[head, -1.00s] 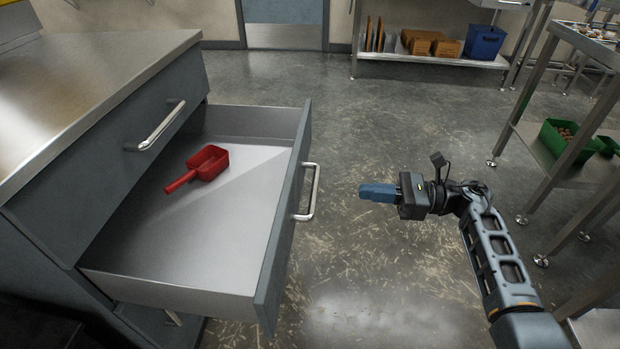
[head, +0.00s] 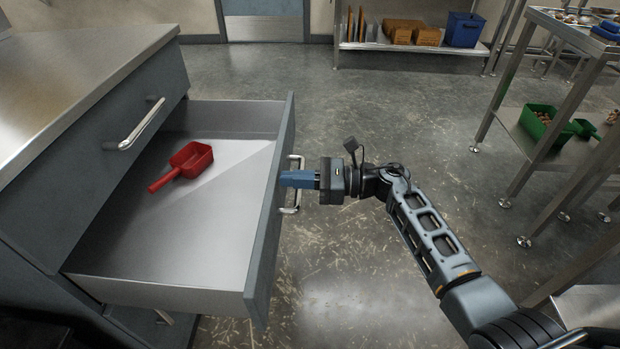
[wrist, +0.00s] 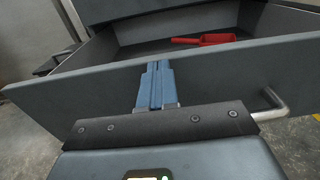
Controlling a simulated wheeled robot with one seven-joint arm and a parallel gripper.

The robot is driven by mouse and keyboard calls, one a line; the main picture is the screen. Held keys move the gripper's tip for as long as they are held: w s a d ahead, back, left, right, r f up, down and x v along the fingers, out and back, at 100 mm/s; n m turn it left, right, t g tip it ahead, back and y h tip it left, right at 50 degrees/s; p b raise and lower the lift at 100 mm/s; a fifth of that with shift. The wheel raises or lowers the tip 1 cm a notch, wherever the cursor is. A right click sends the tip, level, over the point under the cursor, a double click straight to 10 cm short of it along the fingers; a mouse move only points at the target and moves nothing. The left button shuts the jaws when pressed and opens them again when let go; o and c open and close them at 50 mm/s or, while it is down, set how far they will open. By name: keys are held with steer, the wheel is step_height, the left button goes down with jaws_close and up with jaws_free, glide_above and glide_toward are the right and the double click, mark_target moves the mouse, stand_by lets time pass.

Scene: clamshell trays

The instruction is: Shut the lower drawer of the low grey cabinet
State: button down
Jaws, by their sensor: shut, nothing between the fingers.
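The lower drawer (head: 262,240) of the low grey cabinet (head: 40,215) stands pulled well out, with its grey front facing right. Its bar handle (head: 297,200) is on the outside of that front. A red scoop (head: 183,165) lies inside the drawer. My gripper (head: 284,179) is shut and empty, its blue fingers pointing at the drawer front beside the handle. In the wrist view the fingertips (wrist: 153,70) overlap the top edge of the drawer front (wrist: 225,80); they are at or very close to it, and I cannot tell whether they touch.
The upper drawer, with its handle (head: 143,124), is shut under the steel worktop (head: 70,75). A steel rack with a green bin (head: 540,122) stands at right. A shelf with boxes and a blue bin (head: 463,30) is at the back.

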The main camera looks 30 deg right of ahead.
steer(key=shift+w+a, duration=0.15)
steer(key=shift+a, duration=0.15)
steer(key=b+x, duration=1.6)
steer(key=x, duration=1.7)
steer(key=shift+b, duration=0.3)
steer(key=shift+r, duration=0.2)
